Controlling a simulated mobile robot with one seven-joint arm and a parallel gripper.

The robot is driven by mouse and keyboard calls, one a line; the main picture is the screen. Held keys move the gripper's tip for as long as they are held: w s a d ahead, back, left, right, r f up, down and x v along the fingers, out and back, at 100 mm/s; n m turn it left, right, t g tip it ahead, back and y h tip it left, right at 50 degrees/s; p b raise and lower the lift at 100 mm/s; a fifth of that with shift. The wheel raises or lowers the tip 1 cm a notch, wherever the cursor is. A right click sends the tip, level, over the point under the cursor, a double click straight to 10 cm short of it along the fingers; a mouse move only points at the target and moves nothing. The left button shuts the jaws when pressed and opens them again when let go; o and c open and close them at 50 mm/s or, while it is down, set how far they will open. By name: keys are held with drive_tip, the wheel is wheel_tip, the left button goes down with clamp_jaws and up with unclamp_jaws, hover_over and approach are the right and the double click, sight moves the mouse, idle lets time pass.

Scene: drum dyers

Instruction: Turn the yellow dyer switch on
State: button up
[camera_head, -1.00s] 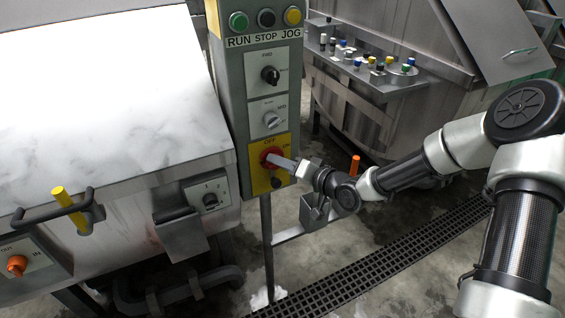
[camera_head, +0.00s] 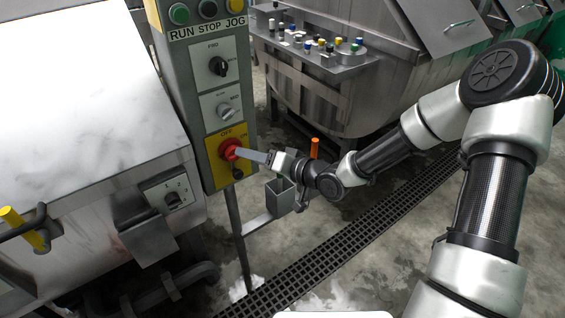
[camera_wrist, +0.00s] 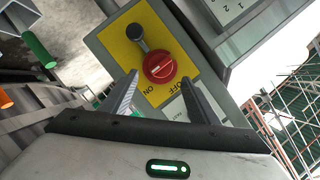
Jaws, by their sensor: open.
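The yellow switch plate (camera_head: 214,165) is low on the grey control column, with a round red knob (camera_head: 229,148) and OFF and ON labels. In the wrist view the plate (camera_wrist: 112,48) is tilted, and the red knob (camera_wrist: 159,66) shows between my fingers with a pale mark on its face. A dark grey part (camera_wrist: 138,38) hangs on the plate beside the knob. My gripper (camera_wrist: 159,78) is open, its fingertips on either side of the knob's near edge. In the head view my gripper (camera_head: 240,153) reaches the knob from the right; contact cannot be told.
Above the plate are two dark-and-grey selector switches (camera_head: 218,66) and RUN, STOP, JOG buttons (camera_head: 207,10). A large steel drum machine (camera_head: 90,110) stands left, another (camera_head: 340,90) behind. A small metal box (camera_head: 281,197) is below my wrist. A floor grate (camera_head: 350,228) crosses the floor.

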drive_tip(key=p+v, duration=0.1)
drive_tip(key=v, duration=1.1)
drive_tip(key=shift+p, duration=0.35)
drive_tip(key=shift+a, duration=0.1)
drive_tip(key=w+d+r+h+p, duration=0.1)
drive_tip(key=d+r+h+p, duration=0.35)
drive_tip(key=d+h, duration=0.85)
drive_tip(key=s+d+r+m+g+p, duration=0.1)
drive_tip(key=s+d+r+p, duration=0.15)
drive_tip(key=d+r, duration=0.5)
drive_tip(key=s+a+r+g+p, duration=0.1)
drive_tip(key=s+a+r, duration=0.2)
drive_tip(key=s+r, duration=0.5)
drive_tip(key=s+a+r+g+p, duration=0.1)
drive_tip(key=s+a+r, duration=0.3)
drive_tip(key=s+r, duration=0.5)
drive_tip(key=s+p, duration=0.1)
drive_tip(key=s, duration=0.1)
drive_tip(key=shift+s+y+p, duration=0.3)
drive_tip(key=shift+y, duration=0.1)
